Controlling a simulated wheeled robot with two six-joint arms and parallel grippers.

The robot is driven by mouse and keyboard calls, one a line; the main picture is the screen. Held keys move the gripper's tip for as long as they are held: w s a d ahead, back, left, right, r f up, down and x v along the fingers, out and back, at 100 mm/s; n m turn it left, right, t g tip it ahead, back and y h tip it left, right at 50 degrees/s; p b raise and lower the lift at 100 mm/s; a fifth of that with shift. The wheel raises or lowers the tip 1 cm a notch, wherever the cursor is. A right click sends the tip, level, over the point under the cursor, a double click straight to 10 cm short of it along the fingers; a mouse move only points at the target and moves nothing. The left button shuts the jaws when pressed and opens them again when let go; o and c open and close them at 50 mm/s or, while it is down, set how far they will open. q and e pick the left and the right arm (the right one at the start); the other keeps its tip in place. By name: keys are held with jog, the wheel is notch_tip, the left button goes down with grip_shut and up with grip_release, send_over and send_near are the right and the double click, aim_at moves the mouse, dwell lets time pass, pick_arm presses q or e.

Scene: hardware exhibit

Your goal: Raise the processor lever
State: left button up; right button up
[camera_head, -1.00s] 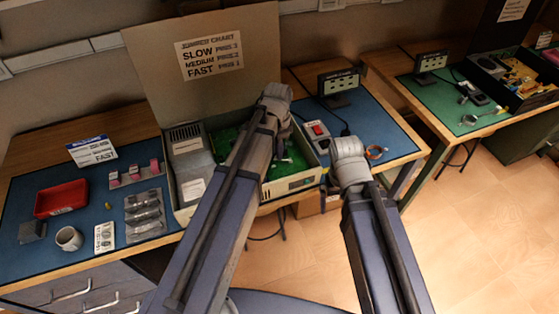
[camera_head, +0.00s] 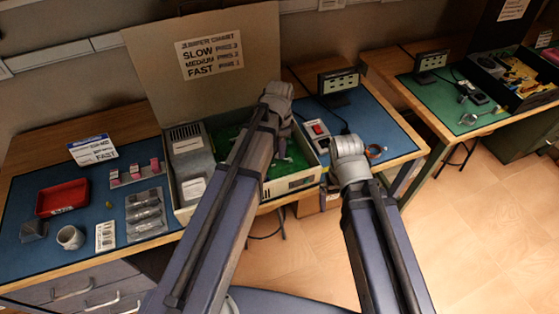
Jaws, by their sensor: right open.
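The open computer case (camera_head: 292,184) stands on the blue mat, its raised lid (camera_head: 215,82) carrying a jumper chart. A green circuit board (camera_head: 223,141) lies inside. The processor lever cannot be made out; my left arm covers the middle of the board. My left gripper (camera_head: 283,147) reaches down into the case over the board, mostly hidden behind the arm, and its jaws cannot be read. My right gripper (camera_head: 327,183) is at the case's front right corner, mostly hidden by its own arm. It is open, and nothing shows in it.
A red tray (camera_head: 62,197), a mug (camera_head: 70,238) and several packaged parts lie left of the case. A red switch box (camera_head: 318,129), a small display (camera_head: 338,80) and a copper-coloured coil (camera_head: 375,152) are to its right. A second bench (camera_head: 440,121) stands further right.

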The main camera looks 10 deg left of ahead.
aim_at(276, 156)
pick_arm(q)
jog(key=shift+r, duration=0.1)
notch_tip(276, 156, up, 7)
jog(key=a+p, duration=0.1)
jog(key=p, duration=0.6)
jog(key=shift+s, duration=0.4)
jog(key=shift+a, duration=0.1)
dwell(0.4)
jog(key=s+d+n+y, duration=0.1)
jog(key=s+d+n, duration=0.6)
jog(key=s, duration=0.8)
jog(key=d, duration=0.2)
jog(key=shift+d, duration=0.4)
jog(key=shift+w, duration=0.1)
